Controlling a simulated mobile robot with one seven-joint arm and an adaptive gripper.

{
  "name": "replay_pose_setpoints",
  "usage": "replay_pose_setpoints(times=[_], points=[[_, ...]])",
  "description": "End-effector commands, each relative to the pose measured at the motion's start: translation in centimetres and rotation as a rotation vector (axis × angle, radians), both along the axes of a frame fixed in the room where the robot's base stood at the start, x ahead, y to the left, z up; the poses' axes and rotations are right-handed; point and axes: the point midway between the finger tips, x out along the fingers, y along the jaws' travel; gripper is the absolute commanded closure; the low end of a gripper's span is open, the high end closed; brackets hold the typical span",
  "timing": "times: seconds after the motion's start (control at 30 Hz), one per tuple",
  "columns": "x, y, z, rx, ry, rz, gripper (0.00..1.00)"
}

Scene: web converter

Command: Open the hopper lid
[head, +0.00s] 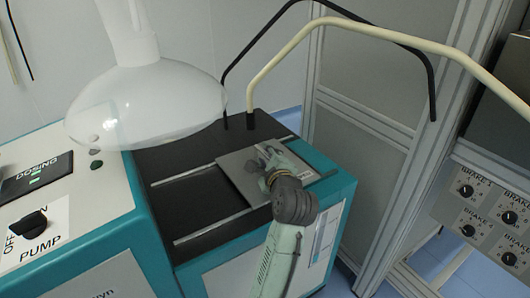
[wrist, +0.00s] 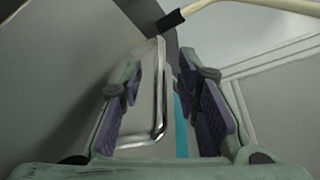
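The hopper lid (head: 238,176) is a flat grey plate lying across two metal rails on top of the teal and white machine. It sits toward the right end of the rails, with a dark area (head: 200,203) between the rails to its left. My gripper (head: 268,160) is over the lid's right part and hides some of it. In the wrist view a shiny metal bar handle (wrist: 159,95) shows between the two purple-padded fingers of my gripper (wrist: 165,108). The fingers are apart, with visible gaps to the handle. Whether a pad touches it elsewhere is hidden.
A clear domed vessel (head: 145,105) hangs at the left, above a panel with a pump knob (head: 28,224). A cream hose (head: 330,22) and a black hose (head: 285,12) arch behind the lid. A grey frame (head: 385,130) and brake knobs (head: 468,190) stand at the right.

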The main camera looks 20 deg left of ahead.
Motion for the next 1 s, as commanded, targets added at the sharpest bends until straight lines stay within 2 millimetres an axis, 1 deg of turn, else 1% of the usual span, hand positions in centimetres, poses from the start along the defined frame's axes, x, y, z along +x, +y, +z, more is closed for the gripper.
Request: replay_pose_setpoints(times=[0.1,0.2,0.5,0.93,1.0], points=[[1.1,0.7,-0.2,0.001,0.001,0.000,0.70],[1.5,0.9,-0.4,0.000,0.000,0.000,0.70],[1.6,1.0,-0.4,0.000,0.000,-0.001,0.71],[1.6,1.0,-0.4,0.000,0.000,-0.001,1.00],[1.6,1.0,-0.4,0.000,0.000,-0.001,1.00]])
